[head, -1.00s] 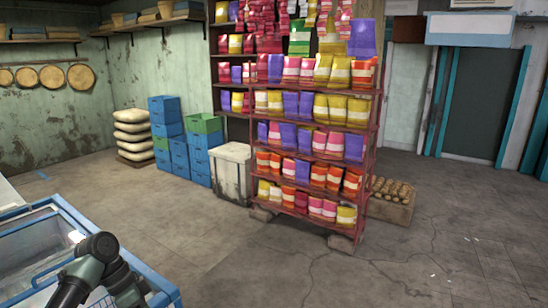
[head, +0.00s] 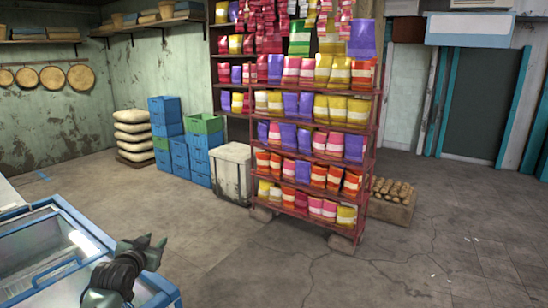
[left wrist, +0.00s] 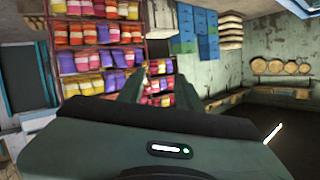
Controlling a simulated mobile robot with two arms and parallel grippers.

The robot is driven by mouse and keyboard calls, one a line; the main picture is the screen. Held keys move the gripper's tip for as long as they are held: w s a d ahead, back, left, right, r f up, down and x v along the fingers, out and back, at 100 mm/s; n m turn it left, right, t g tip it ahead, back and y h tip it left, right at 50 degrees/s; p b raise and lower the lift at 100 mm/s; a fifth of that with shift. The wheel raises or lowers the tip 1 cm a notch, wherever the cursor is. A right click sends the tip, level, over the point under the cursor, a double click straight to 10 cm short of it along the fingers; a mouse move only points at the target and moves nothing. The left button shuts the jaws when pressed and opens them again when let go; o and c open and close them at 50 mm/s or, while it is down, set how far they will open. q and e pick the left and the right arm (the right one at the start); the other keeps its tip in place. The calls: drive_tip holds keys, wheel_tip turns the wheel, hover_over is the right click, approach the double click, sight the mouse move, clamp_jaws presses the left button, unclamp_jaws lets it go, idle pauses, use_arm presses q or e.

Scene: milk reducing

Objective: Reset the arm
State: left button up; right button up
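My left gripper (head: 155,242) is at the lower left of the head view, over the right edge of a blue-rimmed chest freezer (head: 92,232). Its fingers point right, toward the room. In the left wrist view the two dark fingers of the left gripper (left wrist: 158,85) stand apart, with shelf goods showing between them in the background. Nothing is held between them. My right gripper is in neither view.
A red shelf rack (head: 372,125) full of colourful packets stands ahead. Left of it are a pale bin (head: 231,172), stacked blue crates (head: 165,118) and white sacks (head: 132,133). The floor in front is clear.

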use_arm(q)
wheel_tip(320, 180, up, 7)
drive_tip(key=w+t, duration=0.1)
drive_tip(key=t, duration=0.3)
drive_tip(key=s+d+f+g+b, duration=0.15)
drive_tip(key=s+f, duration=0.25)
drive_tip(key=f, duration=1.1)
drive_tip(key=s+f+g+b, duration=0.2)
drive_tip(key=s+f+g, duration=0.1)
drive_tip(key=f, duration=1.1)
drive_tip(key=s+d+f+g+b, duration=0.1)
drive_tip(key=s+f+g, duration=0.1)
drive_tip(key=s+f, duration=0.65)
drive_tip(key=s+d+f+g+b, duration=0.15)
drive_tip(key=s+f, duration=0.35)
drive_tip(key=f, duration=0.7)
drive_tip(key=s+d+f+g+b, duration=0.1)
drive_tip(key=s+d+f+g, duration=0.15)
drive_tip(key=s+f, duration=0.85)
drive_tip(key=s+d+f+g+b, duration=0.1)
drive_tip(key=s+f+g, duration=0.2)
drive_tip(key=s+f, duration=0.85)
drive_tip(key=s+d+f+g+b, duration=0.1)
drive_tip(key=s+d+f+g, duration=0.1)
drive_tip(key=s, duration=1.1)
drive_tip(key=s+d+f+g+b, duration=0.1)
drive_tip(key=s+d+f+g, duration=0.1)
drive_tip(key=s, duration=1.1)
drive_tip(key=shift+f+h, duration=0.4)
drive_tip(key=shift+f, duration=0.4)
